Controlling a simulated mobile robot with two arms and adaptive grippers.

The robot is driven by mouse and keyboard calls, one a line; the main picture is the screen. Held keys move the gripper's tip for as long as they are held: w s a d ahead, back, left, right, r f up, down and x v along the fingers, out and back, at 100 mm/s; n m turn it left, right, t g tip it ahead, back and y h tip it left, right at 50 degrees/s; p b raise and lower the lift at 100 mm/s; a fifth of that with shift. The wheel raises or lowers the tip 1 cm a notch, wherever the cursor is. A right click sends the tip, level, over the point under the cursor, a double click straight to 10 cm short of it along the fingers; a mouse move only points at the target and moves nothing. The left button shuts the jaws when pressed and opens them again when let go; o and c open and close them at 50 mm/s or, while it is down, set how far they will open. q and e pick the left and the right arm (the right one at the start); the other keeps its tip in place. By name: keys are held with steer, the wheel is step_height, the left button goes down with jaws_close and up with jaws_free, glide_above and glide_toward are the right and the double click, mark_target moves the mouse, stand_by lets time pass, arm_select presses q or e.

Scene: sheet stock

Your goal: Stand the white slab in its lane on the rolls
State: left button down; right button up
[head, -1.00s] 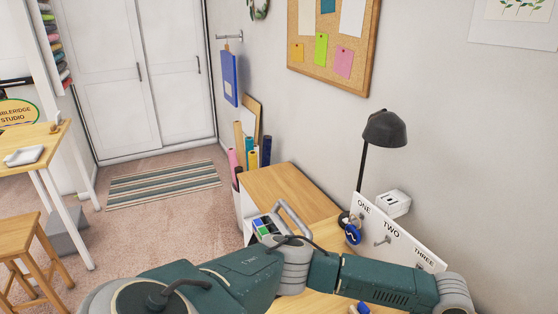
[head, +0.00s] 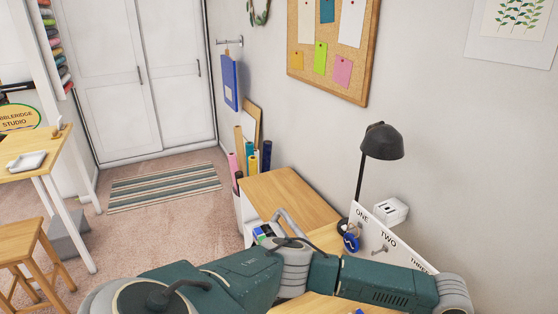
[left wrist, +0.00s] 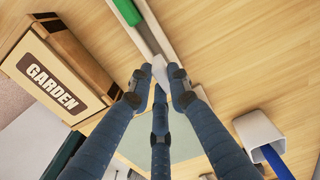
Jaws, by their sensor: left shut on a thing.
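In the left wrist view my left gripper (left wrist: 160,88) has its dark blue fingers closed around the end of a small white piece, which looks like the white slab (left wrist: 160,70). Most of the slab is hidden or too small to make out. I cannot tell whether the slab touches the channel. In the head view my left arm crosses the bottom and its gripper is out of view. My right gripper is not in view.
A box marked GARDEN (left wrist: 52,80) is at the left in the wrist view, and a white holder (left wrist: 259,132) with a blue item is at the right. In the head view a white board marked ONE, TWO, THREE (head: 376,223) and a black lamp (head: 381,142) stand by the wall.

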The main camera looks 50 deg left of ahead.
arm_select(q)
step_height(320, 180, up, 4)
steer(key=p, duration=0.2)
steer(key=shift+f+p, duration=0.15)
steer(key=shift+p, duration=0.2)
steer(key=shift+f, duration=0.15)
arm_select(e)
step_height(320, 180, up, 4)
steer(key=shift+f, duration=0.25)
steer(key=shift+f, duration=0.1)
